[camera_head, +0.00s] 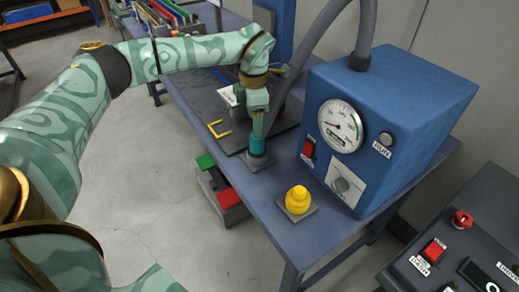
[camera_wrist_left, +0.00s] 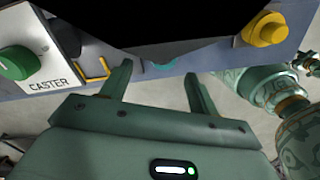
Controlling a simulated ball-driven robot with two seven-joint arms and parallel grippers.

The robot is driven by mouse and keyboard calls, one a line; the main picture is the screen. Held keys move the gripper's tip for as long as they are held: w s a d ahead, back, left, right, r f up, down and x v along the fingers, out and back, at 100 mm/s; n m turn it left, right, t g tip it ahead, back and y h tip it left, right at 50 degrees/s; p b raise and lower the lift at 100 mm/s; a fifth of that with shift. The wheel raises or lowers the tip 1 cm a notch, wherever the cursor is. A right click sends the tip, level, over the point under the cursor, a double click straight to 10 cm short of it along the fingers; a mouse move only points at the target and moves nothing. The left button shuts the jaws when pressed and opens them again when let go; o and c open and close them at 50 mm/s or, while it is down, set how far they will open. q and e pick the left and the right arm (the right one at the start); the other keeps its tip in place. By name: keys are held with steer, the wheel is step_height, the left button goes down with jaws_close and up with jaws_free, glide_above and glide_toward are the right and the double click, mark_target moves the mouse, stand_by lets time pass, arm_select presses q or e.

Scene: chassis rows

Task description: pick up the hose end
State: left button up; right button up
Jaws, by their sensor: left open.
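The hose end (camera_head: 257,146) is a teal collar standing upright on a small grey base on the blue bench, at the foot of a thick grey hose (camera_head: 300,72). My left gripper (camera_head: 257,126) is right above it, pointing down; whether they touch is unclear. In the left wrist view the two fingers of the left gripper (camera_wrist_left: 158,70) are apart. My right gripper is not in view.
A blue machine (camera_head: 385,115) with a gauge stands right of the hose end. A yellow knob (camera_head: 298,199) sits near the bench's (camera_head: 275,222) front edge. A yellow bracket (camera_head: 219,129) is to the left. A control panel (camera_head: 445,240) is at lower right.

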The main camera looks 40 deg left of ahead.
mark_target(257, 139)
arm_select(q)
steer(key=shift+f, duration=0.9)
steer(key=f+b, duration=0.1)
steer(key=f, duration=0.2)
steer(key=f+b, duration=0.1)
steer(key=f, duration=0.1)
steer(key=shift+d+f+b, duration=0.15)
steer(key=shift+d+b, duration=0.2)
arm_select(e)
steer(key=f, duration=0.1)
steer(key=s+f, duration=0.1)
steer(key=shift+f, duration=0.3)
arm_select(q)
steer(key=shift+c, duration=1.2)
steer(key=c, duration=0.9)
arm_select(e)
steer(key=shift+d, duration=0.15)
